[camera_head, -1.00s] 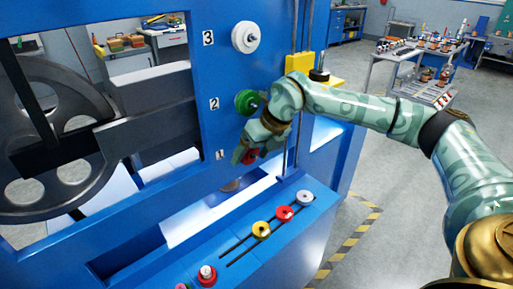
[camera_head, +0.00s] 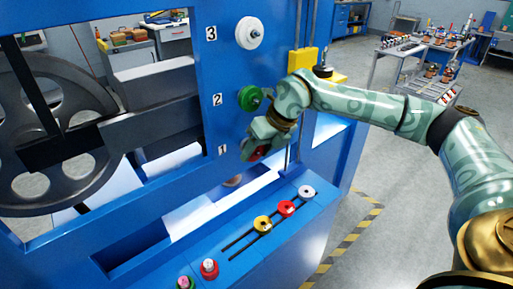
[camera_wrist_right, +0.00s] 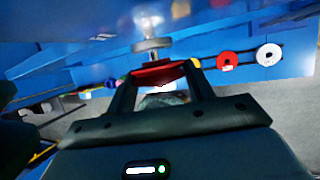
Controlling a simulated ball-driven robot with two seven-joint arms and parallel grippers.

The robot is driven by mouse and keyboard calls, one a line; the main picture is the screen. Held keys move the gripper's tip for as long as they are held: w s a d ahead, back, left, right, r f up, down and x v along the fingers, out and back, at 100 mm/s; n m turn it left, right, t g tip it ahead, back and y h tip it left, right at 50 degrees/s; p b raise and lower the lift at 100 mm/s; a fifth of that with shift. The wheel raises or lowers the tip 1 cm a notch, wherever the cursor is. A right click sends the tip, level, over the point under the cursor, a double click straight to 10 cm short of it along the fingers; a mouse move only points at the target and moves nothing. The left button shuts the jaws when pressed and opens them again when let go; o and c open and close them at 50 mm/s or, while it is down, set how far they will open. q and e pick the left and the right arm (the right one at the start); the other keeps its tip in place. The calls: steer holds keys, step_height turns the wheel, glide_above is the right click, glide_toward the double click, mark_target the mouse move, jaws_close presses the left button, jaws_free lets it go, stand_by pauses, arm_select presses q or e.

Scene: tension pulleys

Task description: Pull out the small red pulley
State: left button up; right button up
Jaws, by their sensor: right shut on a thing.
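The small red pulley (camera_head: 259,153) is beside the label 1 on the blue panel (camera_head: 226,75), mostly hidden by my right gripper (camera_head: 257,152). In the right wrist view the red pulley (camera_wrist_right: 158,74) sits between the two fingers of my right gripper (camera_wrist_right: 160,76), which are shut on it. A grey metal shaft with a round end (camera_wrist_right: 152,46) shows just beyond it. I cannot tell whether the pulley is still around that shaft. My left gripper is in neither view.
A green pulley (camera_head: 250,98) at label 2 and a white pulley (camera_head: 249,33) at label 3 are above. Yellow (camera_head: 263,223), red (camera_head: 286,208) and white (camera_head: 306,192) pulleys sit on the slotted ledge below. A large grey wheel (camera_head: 90,95) is at left.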

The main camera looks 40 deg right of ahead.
steer(key=shift+s+d+p, duration=0.1)
steer(key=shift+s+p, duration=0.5)
steer(key=shift+s, duration=0.75)
steer(key=shift+s+d+p, duration=0.1)
steer(key=shift+s+p, duration=0.2)
steer(key=shift+s, duration=0.75)
steer(key=s, duration=0.4)
steer(key=shift+d+p, duration=0.15)
steer(key=shift+p, duration=0.2)
